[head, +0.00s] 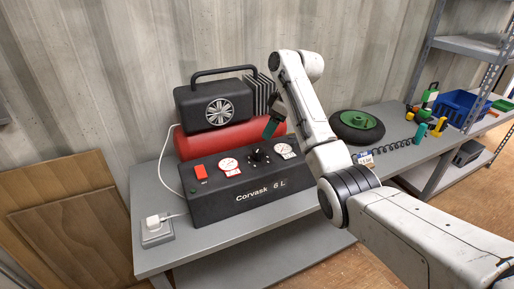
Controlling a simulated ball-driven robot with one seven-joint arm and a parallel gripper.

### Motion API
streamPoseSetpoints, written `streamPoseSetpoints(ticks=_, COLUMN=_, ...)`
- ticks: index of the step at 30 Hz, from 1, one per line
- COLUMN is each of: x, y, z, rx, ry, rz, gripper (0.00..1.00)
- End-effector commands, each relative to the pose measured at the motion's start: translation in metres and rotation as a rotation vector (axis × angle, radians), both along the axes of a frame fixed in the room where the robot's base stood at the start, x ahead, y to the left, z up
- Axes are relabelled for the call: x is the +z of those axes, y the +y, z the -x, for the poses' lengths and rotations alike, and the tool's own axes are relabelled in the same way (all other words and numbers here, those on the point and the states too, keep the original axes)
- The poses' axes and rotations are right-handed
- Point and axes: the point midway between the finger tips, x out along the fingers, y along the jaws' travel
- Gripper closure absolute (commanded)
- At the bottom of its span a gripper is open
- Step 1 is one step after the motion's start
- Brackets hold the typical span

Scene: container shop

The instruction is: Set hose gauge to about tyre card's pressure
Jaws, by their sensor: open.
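The compressor (250,194) stands on the grey bench, with a black front panel and a red tank (205,143) behind it. The panel carries a red switch (199,172), a left gauge (229,166), a black regulator knob (257,155) and a right gauge (284,150). The gauge readings are too small to read. My gripper (269,132) is open just above the knob, pointing down; whether it touches is unclear. A small card (366,159) lies by the green-hubbed tyre (357,126); its print is too small to read. A black coiled hose (393,147) runs right of it.
A power plug sits in a grey socket box (157,230) at the bench's left end. Green and yellow tools (424,112), a blue bin (455,106) and a metal shelf rack (462,45) stand at right. Wooden boards (65,235) lean at left.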

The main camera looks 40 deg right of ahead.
Motion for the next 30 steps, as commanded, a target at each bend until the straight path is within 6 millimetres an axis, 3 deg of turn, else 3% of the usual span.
streamPoseSetpoints(ticks=18, x=-0.086, y=0.018, z=-0.030, rx=-0.001, ry=0.004, rz=-0.001, gripper=0.31)
streamPoseSetpoints(ticks=30, x=-0.098, y=0.020, z=-0.035, rx=-0.001, ry=0.001, rz=0.000, gripper=0.31)
